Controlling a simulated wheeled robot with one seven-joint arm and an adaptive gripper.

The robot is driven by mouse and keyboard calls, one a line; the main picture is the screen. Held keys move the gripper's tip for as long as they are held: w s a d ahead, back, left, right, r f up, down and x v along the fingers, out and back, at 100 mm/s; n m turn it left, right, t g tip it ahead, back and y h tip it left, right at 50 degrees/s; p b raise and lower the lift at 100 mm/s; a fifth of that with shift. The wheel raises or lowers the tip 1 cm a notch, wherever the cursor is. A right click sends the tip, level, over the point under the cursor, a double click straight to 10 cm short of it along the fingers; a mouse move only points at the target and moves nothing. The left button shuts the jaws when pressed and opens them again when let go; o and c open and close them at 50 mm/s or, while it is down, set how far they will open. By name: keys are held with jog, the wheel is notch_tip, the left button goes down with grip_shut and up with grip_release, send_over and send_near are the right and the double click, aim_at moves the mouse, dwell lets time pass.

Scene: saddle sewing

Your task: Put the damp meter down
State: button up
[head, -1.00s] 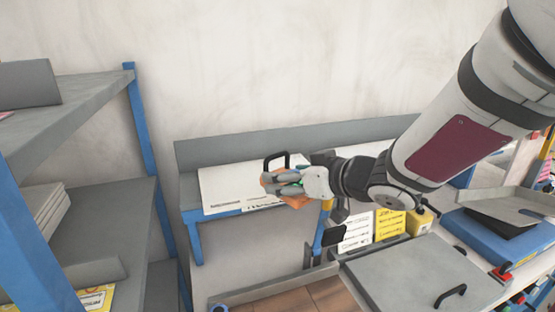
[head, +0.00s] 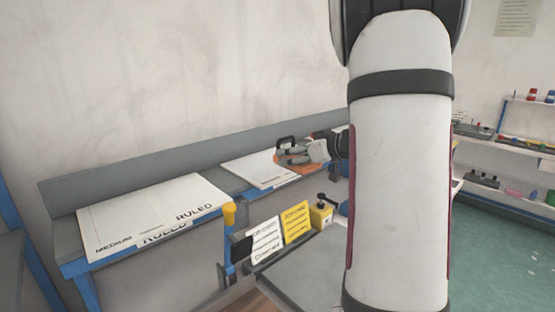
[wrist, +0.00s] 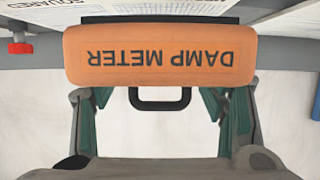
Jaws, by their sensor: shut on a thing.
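The damp meter (wrist: 160,55) is an orange block with dark lettering, upside down in the wrist view, and a black loop handle (wrist: 160,98). My gripper (wrist: 160,115) is shut on it, one green-padded finger at each side. In the head view, my gripper (head: 318,151) and the orange meter (head: 298,160) are small, at the right part of the grey shelf, over or beside a white sheet (head: 262,172). I cannot tell whether the meter touches the shelf. My arm hides what lies just right of it.
A white board marked MEDIUM and RULED (head: 150,215) lies on the left of the shelf. A red knob (wrist: 20,46) shows in the wrist view.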

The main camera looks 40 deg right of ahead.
jog(key=w+d, duration=0.2)
jog(key=w, duration=0.2)
jog(key=w+d+f, duration=0.1)
jog(key=w+d, duration=0.2)
jog(key=w, duration=0.2)
jog(key=w+d, duration=0.2)
jog(key=w, duration=0.2)
jog(key=shift+w+d+f, duration=0.15)
jog(key=shift+w+f, duration=0.15)
jog(key=shift+w, duration=0.05)
jog(key=shift+s+f, duration=0.1)
jog(key=shift+f, duration=1.55)
jog(key=shift+f, duration=0.15)
jog(key=o, duration=1.5)
